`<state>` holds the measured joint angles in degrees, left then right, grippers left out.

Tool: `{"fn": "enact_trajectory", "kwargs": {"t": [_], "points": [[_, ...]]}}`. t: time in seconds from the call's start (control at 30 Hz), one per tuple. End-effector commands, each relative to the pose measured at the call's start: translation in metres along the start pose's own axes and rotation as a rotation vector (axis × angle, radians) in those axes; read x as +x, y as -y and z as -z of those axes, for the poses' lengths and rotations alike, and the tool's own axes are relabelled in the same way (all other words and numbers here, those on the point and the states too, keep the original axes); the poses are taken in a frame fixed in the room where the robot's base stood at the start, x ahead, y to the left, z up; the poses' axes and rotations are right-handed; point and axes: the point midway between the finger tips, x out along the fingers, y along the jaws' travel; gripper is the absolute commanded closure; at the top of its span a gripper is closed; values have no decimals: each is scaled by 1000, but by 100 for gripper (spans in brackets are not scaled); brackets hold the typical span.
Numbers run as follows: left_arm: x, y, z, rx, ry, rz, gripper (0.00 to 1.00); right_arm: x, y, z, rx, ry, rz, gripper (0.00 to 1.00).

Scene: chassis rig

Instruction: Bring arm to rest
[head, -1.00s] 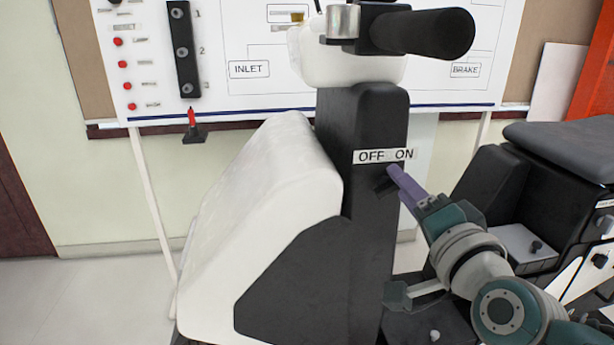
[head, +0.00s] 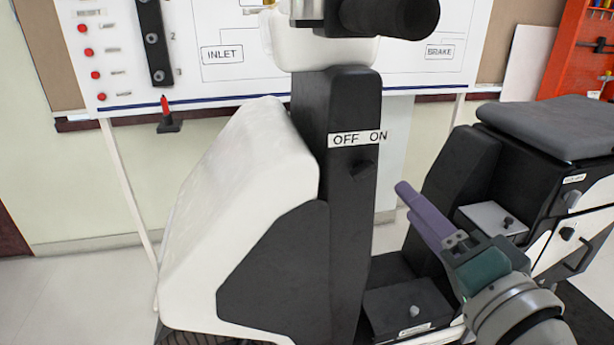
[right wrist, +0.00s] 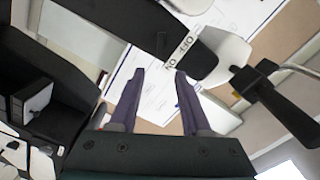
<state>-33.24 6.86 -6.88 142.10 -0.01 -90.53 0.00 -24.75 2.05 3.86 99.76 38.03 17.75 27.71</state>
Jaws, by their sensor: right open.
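My right gripper (head: 418,208) is in the head view, to the right of the black column (head: 345,240) and apart from it. Its purple fingers point up and to the left, with nothing between them. In the right wrist view its two fingers (right wrist: 158,85) stand apart and empty. A small black switch knob (head: 360,169) sits on the column under the OFF ON label (head: 357,138). The label also shows in the right wrist view (right wrist: 178,54). My left gripper is not in view.
A white front shield (head: 240,190) stands left of the column. A black handlebar grip (head: 390,16) is above. A grey seat (head: 555,127) and a small black box with a knob (head: 408,308) lie right. A labelled board (head: 230,75) stands behind.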

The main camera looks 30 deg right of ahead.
Motion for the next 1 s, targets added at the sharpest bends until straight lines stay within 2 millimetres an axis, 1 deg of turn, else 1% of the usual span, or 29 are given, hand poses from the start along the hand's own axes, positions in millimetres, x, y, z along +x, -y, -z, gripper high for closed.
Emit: {"fn": "enact_trajectory", "kwargs": {"t": [0.47, 0.57, 0.67, 0.7, 0.77, 0.8, 0.83, 0.9, 1.0], "points": [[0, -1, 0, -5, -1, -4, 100, 0, 1, 0, -1, 3, 0, 52], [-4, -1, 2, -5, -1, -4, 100, 0, 8, -9, -34, 57, -1, 52], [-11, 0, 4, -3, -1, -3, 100, -5, 24, -33, -135, 207, -7, 52], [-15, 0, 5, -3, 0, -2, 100, -9, 31, -46, -197, 290, -12, 52], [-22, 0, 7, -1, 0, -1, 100, -20, 40, -64, -312, 427, -23, 52], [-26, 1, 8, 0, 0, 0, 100, -30, 44, -75, -397, 523, -34, 52], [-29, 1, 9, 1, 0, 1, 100, -39, 46, -82, -462, 592, -46, 52], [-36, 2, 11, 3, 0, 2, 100, -61, 46, -92, -612, 742, -77, 52], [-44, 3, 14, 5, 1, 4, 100, -93, 41, -91, -806, 924, -136, 52]]}}
